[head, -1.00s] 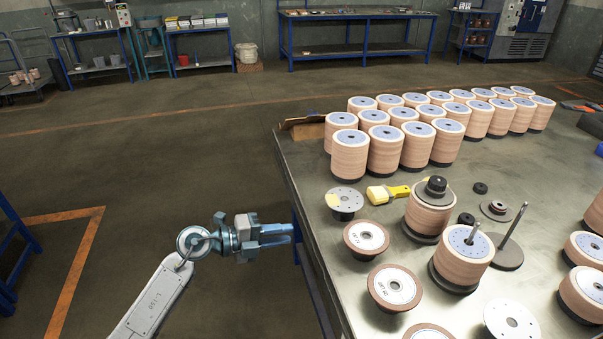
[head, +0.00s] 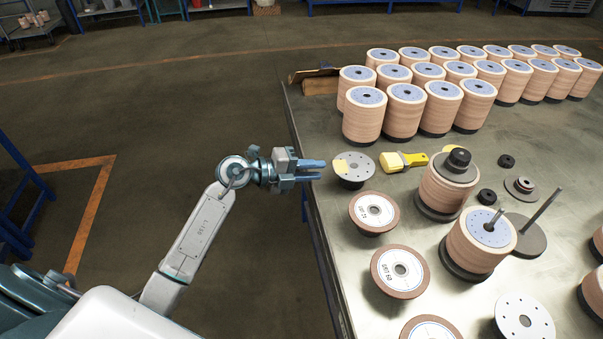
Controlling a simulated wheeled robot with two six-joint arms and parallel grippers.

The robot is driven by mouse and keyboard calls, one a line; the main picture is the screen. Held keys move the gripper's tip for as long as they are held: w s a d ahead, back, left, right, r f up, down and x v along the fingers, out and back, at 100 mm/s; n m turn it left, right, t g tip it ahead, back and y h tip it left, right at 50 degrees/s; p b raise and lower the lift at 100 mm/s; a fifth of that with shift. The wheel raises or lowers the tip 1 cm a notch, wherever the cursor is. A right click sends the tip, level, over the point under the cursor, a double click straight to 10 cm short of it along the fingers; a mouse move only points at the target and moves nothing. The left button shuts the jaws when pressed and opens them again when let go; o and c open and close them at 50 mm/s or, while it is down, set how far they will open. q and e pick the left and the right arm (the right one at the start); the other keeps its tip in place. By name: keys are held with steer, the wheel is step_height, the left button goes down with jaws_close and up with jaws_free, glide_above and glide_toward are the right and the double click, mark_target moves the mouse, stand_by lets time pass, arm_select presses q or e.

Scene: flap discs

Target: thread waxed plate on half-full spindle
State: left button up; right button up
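A round grey plate with holes and a yellowish patch on its left side (head: 354,168) sits on a dark support near the table's left edge; the patch may be wax. My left gripper (head: 322,170) is just left of this plate in the picture, its two fingers apart and pointing at it, with nothing between them. A stack of discs on a spindle (head: 479,246) stands to the right, with a blue-grey top and the bare rod (head: 494,220) rising from it. How full it is, I cannot tell exactly. My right gripper is not in view.
Between plate and spindle lie a yellow brush (head: 404,160) and a capped disc stack (head: 446,188). An empty rod on a base (head: 540,207) stands right of the spindle. Labelled discs (head: 374,211) (head: 400,270) sit in front. Rows of stacks (head: 405,110) fill the back.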

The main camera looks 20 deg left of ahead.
mark_target(338, 169)
arm_select(q)
steer(key=shift+w+d+f, duration=0.1)
steer(key=shift+w+d, duration=0.15)
steer(key=shift+d, duration=0.15)
steer(key=shift+w+d, duration=0.25)
steer(key=shift+d, duration=0.05)
steer(key=shift+p+x, duration=0.4)
steer(key=shift+x, duration=1.15)
jaws_close()
